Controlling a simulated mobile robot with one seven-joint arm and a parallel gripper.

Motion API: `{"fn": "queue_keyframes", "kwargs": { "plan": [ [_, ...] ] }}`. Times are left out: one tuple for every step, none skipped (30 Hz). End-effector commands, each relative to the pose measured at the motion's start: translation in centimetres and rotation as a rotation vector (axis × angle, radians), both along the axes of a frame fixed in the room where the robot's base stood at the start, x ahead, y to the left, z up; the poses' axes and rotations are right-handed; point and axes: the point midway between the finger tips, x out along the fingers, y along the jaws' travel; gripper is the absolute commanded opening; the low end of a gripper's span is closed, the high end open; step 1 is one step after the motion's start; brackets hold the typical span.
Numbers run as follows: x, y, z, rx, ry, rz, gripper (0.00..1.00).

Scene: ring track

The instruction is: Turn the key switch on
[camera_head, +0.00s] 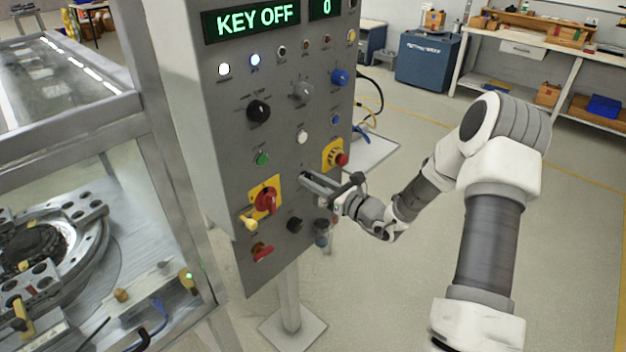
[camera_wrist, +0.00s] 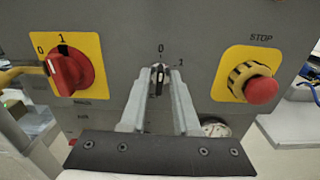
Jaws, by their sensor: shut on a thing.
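The key switch (camera_wrist: 159,79) is a small dark knob on the grey panel, with a 0 mark above it and a 1 mark to its upper right. Its pointer stands upright, toward the 0. My gripper (camera_wrist: 158,88) is shut on the key switch, with one finger on each side of it. In the head view my gripper (camera_head: 308,182) reaches the panel from the right, and its fingers hide the key switch. The green display (camera_head: 258,18) at the top of the panel reads KEY OFF.
A red rotary switch on a yellow plate (camera_wrist: 70,69) is left of my gripper. A glass-walled machine (camera_head: 150,125) stands left of the panel. The floor to the right is open.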

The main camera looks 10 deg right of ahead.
Motion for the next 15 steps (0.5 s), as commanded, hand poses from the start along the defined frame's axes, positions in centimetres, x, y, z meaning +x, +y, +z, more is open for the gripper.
{"fn": "queue_keyframes", "kwargs": {
  "plan": [
    [-0.01,-0.03,0.18,0.017,0.012,0.0,0.0],
    [-0.01,-0.04,0.2,0.028,0.02,0.0,0.0],
    [-0.01,-0.04,0.23,0.046,0.033,0.0,0.0],
    [0.0,-0.05,0.25,0.06,0.043,0.0,0.0],
    [0.0,-0.05,0.26,0.077,0.056,0.0,0.0],
    [0.01,-0.06,0.3,0.1,0.072,0.0,0.0],
    [0.01,-0.06,0.34,0.12,0.086,0.0,0.0],
    [0.01,-0.08,0.36,0.14,0.1,0.0,0.0],
    [0.01,-0.1,0.35,0.167,0.122,0.0,0.0],
    [0.01,-0.11,0.35,0.189,0.138,-0.001,0.0],
    [0.02,-0.13,0.37,0.212,0.154,-0.001,0.0],
    [0.02,-0.14,0.35,0.244,0.177,-0.001,0.0],
    [0.04,-0.14,0.34,0.266,0.194,-0.001,0.0],
    [0.05,-0.14,0.35,0.289,0.21,-0.001,0.0],
    [0.06,-0.16,0.37,0.32,0.232,-0.001,0.0]
  ]
}}
